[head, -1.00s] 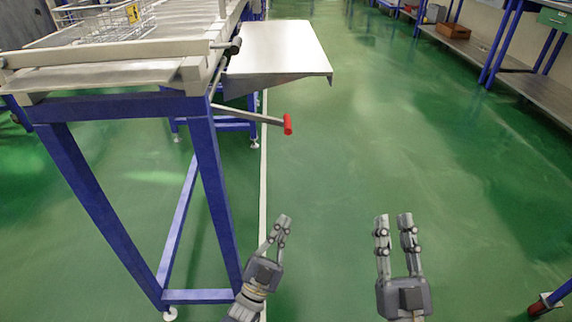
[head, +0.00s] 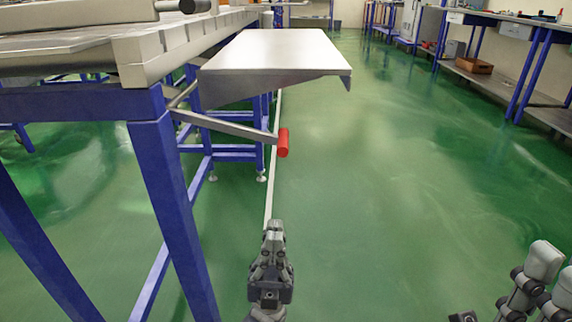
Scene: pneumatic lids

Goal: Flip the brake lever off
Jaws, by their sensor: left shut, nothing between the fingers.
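The brake lever (head: 228,127) is a grey bar that sticks out to the right from under the conveyor frame, sloping slightly down. Its red grip (head: 283,143) is at the free end, below the grey side shelf. My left gripper (head: 273,232) is shut and empty. It shows below the red grip in the picture, apart from it, with its fingers pointing forward. My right gripper (head: 553,272) is at the lower right corner, far from the lever. Its two fingers stand apart and it looks open and empty; its lower part is cut off.
The conveyor's blue leg (head: 172,205) stands left of my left gripper. The grey shelf (head: 275,50) overhangs the lever. Workbenches (head: 490,70) with a brown box (head: 473,66) line the right side. The green floor between is clear.

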